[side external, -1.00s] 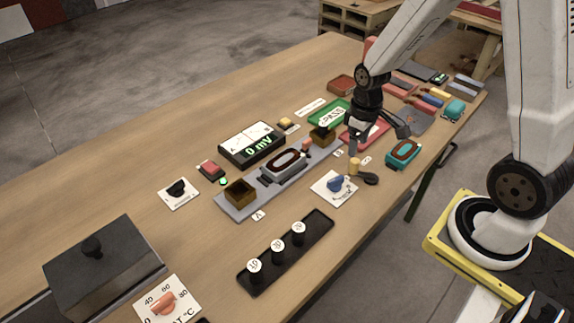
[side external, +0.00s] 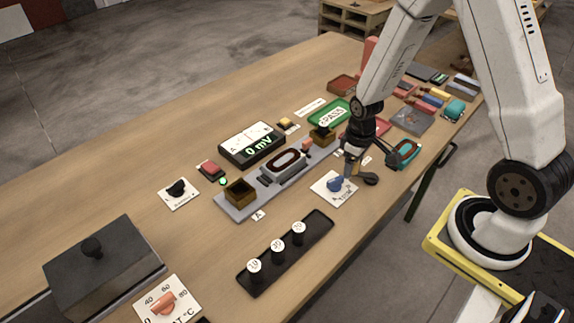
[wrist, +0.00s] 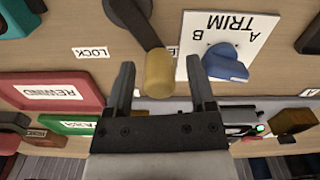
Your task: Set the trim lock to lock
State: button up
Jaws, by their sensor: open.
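The trim lock is a dark lever (wrist: 135,18) with a tan cylindrical knob (wrist: 158,74) at its end. In the wrist view the knob lies between the two spread fingers of my open gripper (wrist: 160,66), with visible gaps on both sides. A white LOCK label (wrist: 91,53) lies to the left of the lever. In the side view my gripper (side external: 351,168) is low over the table at the lever and hides most of the knob. The lever's dark round base (side external: 370,179) shows just right of it.
A white TRIM card with a blue knob (wrist: 226,62) sits close beside the right finger. A red REWIND tray (wrist: 50,92) and a green PASS tray (side external: 331,115) are nearby.

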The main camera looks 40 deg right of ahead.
grip_shut()
dwell(0.3)
jog(key=shift+d+m, duration=0.1)
jog(key=shift+m, duration=0.2)
jog(key=shift+w+d+m, duration=0.2)
jog(key=shift+d+m, duration=0.3)
jog(key=shift+m, duration=0.7)
jog(key=m, duration=0.1)
jog(key=d+m, duration=0.1)
jog(key=m, duration=0.1)
jog(key=shift+w+d, duration=0.1)
jog(key=shift+d, duration=0.15)
jog(key=d+m, duration=0.1)
jog(key=m, duration=0.2)
jog(key=shift+d, duration=0.1)
jog(key=shift+s+d+m, duration=0.2)
jog(key=shift+d+m, duration=0.1)
jog(key=shift+m, duration=0.5)
jog(key=shift+s+d+m, duration=0.2)
jog(key=shift+d+m, duration=0.1)
jog(key=shift+m, duration=0.5)
